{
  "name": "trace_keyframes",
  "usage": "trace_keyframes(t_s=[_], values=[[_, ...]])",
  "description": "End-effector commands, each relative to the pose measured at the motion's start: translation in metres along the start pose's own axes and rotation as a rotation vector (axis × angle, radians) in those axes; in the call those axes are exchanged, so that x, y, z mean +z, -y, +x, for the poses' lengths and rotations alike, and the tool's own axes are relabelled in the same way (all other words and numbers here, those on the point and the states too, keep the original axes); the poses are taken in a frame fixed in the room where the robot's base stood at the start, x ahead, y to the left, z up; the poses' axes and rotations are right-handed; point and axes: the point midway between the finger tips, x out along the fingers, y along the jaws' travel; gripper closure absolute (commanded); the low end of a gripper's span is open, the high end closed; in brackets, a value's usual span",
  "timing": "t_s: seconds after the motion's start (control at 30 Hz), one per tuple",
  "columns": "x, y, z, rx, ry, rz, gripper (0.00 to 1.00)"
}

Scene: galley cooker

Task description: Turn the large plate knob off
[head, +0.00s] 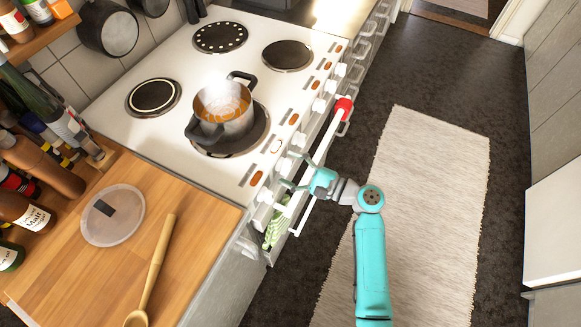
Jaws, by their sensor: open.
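The white cooker (185,70) has a row of white knobs along its front edge, including one knob (298,139) beyond my gripper and one (265,196) on its near side. Which knob belongs to the large plate cannot be read. A steel pot (222,118) with orange contents stands on the near right plate (258,135), which looks large. My gripper (289,170) is open at the front panel, its fingers pointing at the knob row. The fingers hide part of the panel, and I cannot tell whether they touch a knob.
An oven rail (322,150) runs along the front, with a red item (344,106) at its far end and a green striped towel (276,228) near my gripper. A wooden counter (200,240) holds a spoon (156,265) and a clear lid (113,222). Floor with a rug (430,190) lies right.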

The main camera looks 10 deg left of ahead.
Motion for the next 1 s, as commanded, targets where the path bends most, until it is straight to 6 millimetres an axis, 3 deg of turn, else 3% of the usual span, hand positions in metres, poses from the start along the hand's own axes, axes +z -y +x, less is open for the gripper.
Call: trace_keyframes(t_s=[0.03, 0.27, 0.3, 0.67, 1.0], values=[[0.0, 0.0, -0.0001, 0.0, 0.0, 0.0, 0.23], [0.0, -0.0001, -0.0002, 0.0, 0.0, 0.0, 0.8], [0.0001, -0.0001, -0.0002, 0.0, 0.0, 0.0, 0.83], [0.0001, -0.0005, -0.0003, 0.001, 0.0, -0.058, 0.83], [0.0, -0.0008, -0.0003, 0.001, 0.0, -0.3, 0.83]])
